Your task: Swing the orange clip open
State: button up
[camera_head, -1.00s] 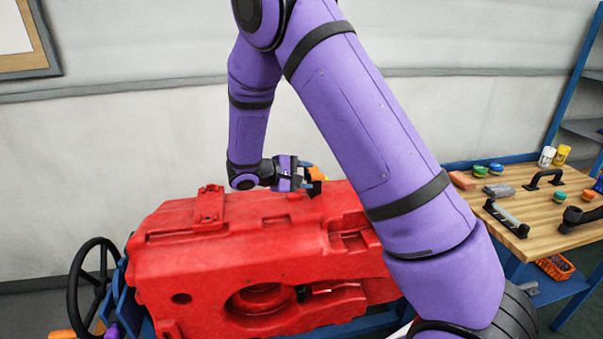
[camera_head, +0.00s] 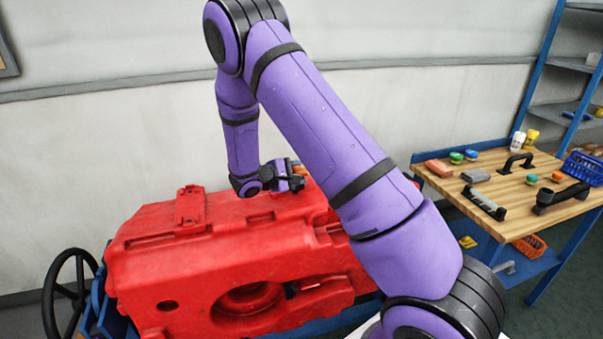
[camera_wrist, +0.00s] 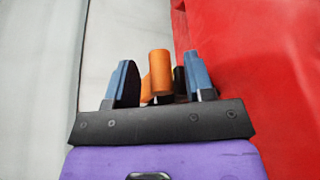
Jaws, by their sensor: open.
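The orange clip (camera_wrist: 160,76) shows in the wrist view as an upright orange cylinder with a smaller orange part beside its base. It stands between the two blue fingers of my gripper (camera_wrist: 163,82), with a gap on each side. A dark piece is next to it on the right. In the head view my gripper (camera_head: 293,180) is at the back edge of the red tank (camera_head: 225,250), and only a bit of orange shows by the fingers. The clip's base and hinge are hidden behind the gripper.
The red tank's wall fills the right of the wrist view, close to my right finger. A pale wall is on the left. A wooden workbench (camera_head: 520,188) with tools stands to the right in the head view. A black handwheel (camera_head: 70,295) is at the lower left.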

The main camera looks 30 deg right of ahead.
jog(key=shift+d+f, duration=0.15)
jog(key=shift+d, duration=0.55)
grip_shut()
